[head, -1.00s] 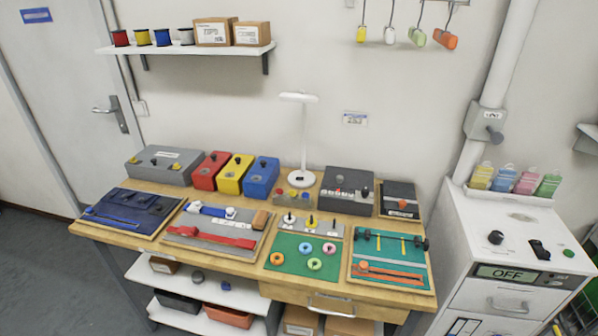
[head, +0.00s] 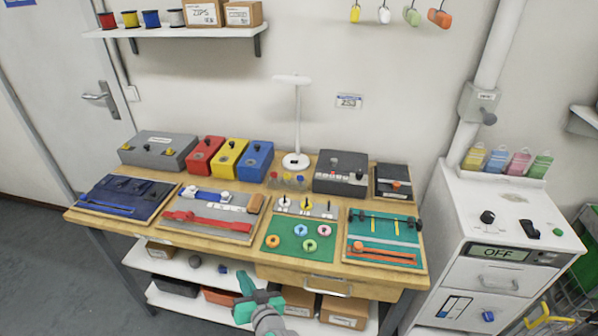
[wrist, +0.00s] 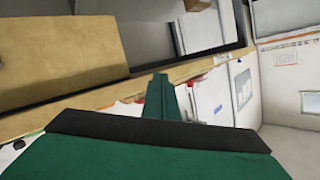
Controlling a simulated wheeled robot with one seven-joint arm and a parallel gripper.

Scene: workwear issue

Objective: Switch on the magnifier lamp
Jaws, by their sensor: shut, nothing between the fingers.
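The magnifier lamp (head: 298,120) is white, with a thin upright post, a flat head at the top and a round base (head: 296,161) at the back of the workbench. A small dark spot shows on its base; whether the lamp is lit I cannot tell. My gripper (head: 258,289) is green, low in front of the bench, below the tabletop and well apart from the lamp. It is shut and empty. In the wrist view my gripper (wrist: 160,95) shows its closed green fingers; the lamp is not in that view.
The wooden bench (head: 240,246) carries coloured boxes, tool boards and a dark box (head: 340,175) right of the lamp. A drawer handle (head: 327,287) juts out at the front. A white cabinet (head: 510,215) reading OFF stands at the right. A shelf (head: 190,31) hangs above.

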